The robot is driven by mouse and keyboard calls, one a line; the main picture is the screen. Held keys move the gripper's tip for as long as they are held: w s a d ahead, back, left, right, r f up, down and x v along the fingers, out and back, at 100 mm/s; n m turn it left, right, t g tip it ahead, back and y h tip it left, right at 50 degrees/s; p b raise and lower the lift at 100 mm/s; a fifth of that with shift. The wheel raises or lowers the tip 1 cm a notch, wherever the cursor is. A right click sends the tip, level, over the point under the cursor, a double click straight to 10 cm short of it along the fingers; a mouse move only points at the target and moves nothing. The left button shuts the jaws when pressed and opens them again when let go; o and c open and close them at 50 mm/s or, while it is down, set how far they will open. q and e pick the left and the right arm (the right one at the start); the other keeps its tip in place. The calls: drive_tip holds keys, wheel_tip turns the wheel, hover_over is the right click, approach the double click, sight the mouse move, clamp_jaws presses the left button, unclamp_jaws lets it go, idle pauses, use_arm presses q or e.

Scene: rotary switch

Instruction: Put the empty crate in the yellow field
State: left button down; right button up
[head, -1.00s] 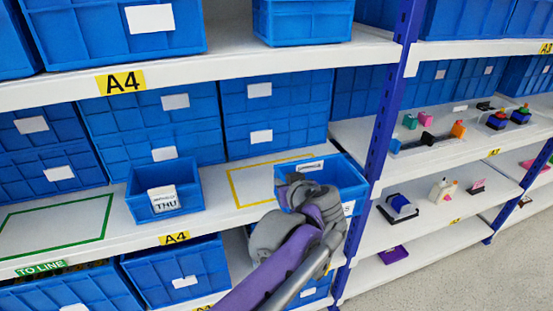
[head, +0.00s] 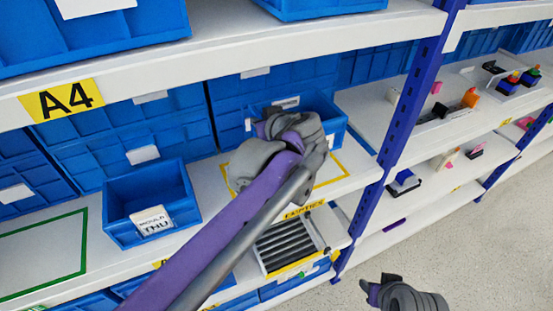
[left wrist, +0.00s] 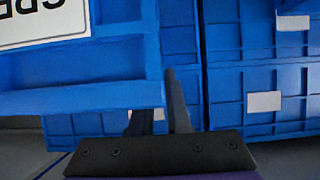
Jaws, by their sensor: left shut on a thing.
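A small blue crate (head: 325,108) is at my left gripper (head: 295,128), over the back part of the yellow field (head: 343,172) on the middle shelf. My gripper and arm cover much of the crate and field, so I cannot tell whether the crate touches the shelf or what it holds. In the left wrist view, my left gripper (left wrist: 160,115) is shut on the wall of the crate (left wrist: 95,75), whose white label shows upside down. My right gripper (head: 382,292) shows at the bottom right, away from the shelves; its jaws are unclear.
Another small blue crate (head: 150,200) with a label reading THU stands left of the yellow field. A green outlined field (head: 83,240) lies farther left. Large blue boxes (head: 255,100) close off the back. A blue post (head: 410,110) stands at right. A roller rack (head: 285,245) sits below.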

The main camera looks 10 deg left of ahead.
use_arm(q)
drive_tip(key=shift+w+a, duration=0.15)
drive_tip(key=shift+w, duration=0.05)
drive_tip(key=shift+w+f, duration=0.1)
drive_tip(key=shift+f, duration=0.3)
drive_tip(key=f, duration=0.5)
drive_tip(key=shift+s+f+b, duration=0.1)
drive_tip(key=shift+s+b, duration=0.15)
drive_tip(key=shift+b, duration=0.1)
drive_tip(key=shift+f, duration=1.95)
drive_tip(key=shift+w+f, duration=0.1)
drive_tip(key=c, duration=0.9)
unclamp_jaws()
drive_tip(key=shift+r, duration=0.2)
drive_tip(key=v, duration=1.2)
drive_tip(key=shift+f, duration=0.1)
